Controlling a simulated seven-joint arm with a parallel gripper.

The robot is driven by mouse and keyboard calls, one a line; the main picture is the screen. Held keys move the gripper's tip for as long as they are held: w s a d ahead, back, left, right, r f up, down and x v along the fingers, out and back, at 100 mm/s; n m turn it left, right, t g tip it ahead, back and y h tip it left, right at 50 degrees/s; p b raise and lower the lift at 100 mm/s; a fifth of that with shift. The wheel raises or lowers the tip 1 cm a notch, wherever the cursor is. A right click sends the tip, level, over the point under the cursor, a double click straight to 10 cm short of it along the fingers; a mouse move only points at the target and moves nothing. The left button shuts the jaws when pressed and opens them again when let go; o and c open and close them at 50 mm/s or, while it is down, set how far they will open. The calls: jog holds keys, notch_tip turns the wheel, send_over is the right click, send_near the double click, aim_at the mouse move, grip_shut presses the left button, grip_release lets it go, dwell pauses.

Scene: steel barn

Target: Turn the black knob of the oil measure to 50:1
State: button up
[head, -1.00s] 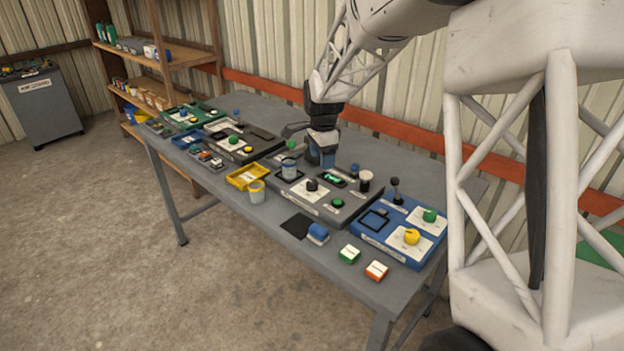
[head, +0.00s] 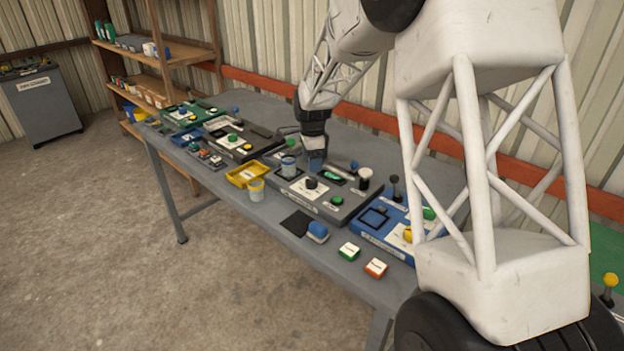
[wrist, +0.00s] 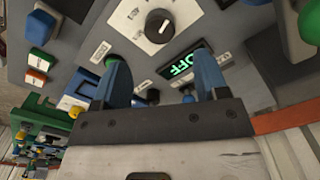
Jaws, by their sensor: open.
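The oil measure looks to be the dark grey panel (head: 318,207) in the middle of the bench. Its black knob (head: 311,183) stands on a white dial plate, and shows at the top of the wrist view (wrist: 160,26) with a white pointer line. The dial marks are too small to read. A green-lit display (wrist: 183,65) beside the dial reads OFF. My gripper (head: 316,163) hangs over the panel's back part, behind the knob. In the wrist view its two blue fingers (wrist: 162,68) are apart and empty, and the knob lies beyond their tips, not between them.
On the panel are a green button (head: 337,200), a clear cup (head: 288,167) and a black-and-white post (head: 364,177). A blue panel (head: 385,228) stands to the right, and a yellow tray (head: 246,175) to the left. Blocks lie along the front edge.

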aim_at(312, 179)
jog(key=shift+f, duration=3.65)
jog(key=c, duration=0.9)
